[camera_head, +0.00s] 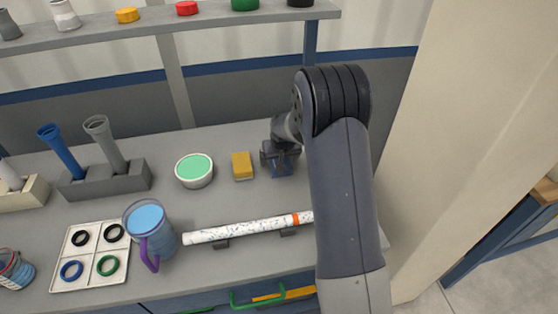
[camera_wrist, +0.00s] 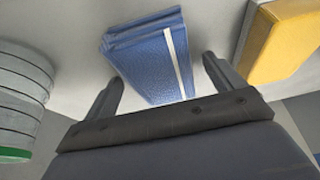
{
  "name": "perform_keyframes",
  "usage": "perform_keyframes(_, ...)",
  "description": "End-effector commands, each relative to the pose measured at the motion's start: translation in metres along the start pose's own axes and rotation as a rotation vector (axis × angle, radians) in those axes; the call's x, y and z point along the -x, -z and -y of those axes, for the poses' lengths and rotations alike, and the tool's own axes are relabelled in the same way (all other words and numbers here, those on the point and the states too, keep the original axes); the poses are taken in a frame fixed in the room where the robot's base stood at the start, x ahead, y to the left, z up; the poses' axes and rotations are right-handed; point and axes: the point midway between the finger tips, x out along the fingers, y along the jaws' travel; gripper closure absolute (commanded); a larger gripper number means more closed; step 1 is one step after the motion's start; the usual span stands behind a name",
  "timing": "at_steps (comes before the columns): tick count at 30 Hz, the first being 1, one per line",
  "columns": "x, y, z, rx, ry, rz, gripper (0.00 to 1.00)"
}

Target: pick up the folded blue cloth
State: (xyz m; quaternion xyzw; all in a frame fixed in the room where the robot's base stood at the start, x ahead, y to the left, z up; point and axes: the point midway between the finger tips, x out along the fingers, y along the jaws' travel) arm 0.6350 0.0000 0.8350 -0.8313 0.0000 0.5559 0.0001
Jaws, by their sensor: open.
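The folded blue cloth (camera_wrist: 150,58) lies on the grey table and shows a light stripe near one edge. In the wrist view it lies between and just beyond the two fingers of my gripper (camera_wrist: 163,85). The fingers are apart and nothing is held. In the head view my gripper (camera_head: 279,158) is low over the cloth (camera_head: 281,168), hiding part of it. I cannot tell whether a finger touches the cloth.
A yellow sponge (camera_head: 242,166) lies just left of the cloth, and a round tub with green content (camera_head: 194,170) stands beyond it. A speckled white pipe (camera_head: 245,230) rests on supports nearer the front. A pitcher (camera_head: 150,232) and a ring tray (camera_head: 91,282) stand left.

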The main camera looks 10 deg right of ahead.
Motion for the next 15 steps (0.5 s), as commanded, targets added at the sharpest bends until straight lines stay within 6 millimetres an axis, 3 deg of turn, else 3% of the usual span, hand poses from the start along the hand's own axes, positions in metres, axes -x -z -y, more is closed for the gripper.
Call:
perform_keyframes(6,0.0000,0.0003,-0.0001,0.000,0.000,-0.001,0.13)
perform_keyframes(15,0.0002,0.0002,-0.0001,0.000,0.000,0.000,0.37)
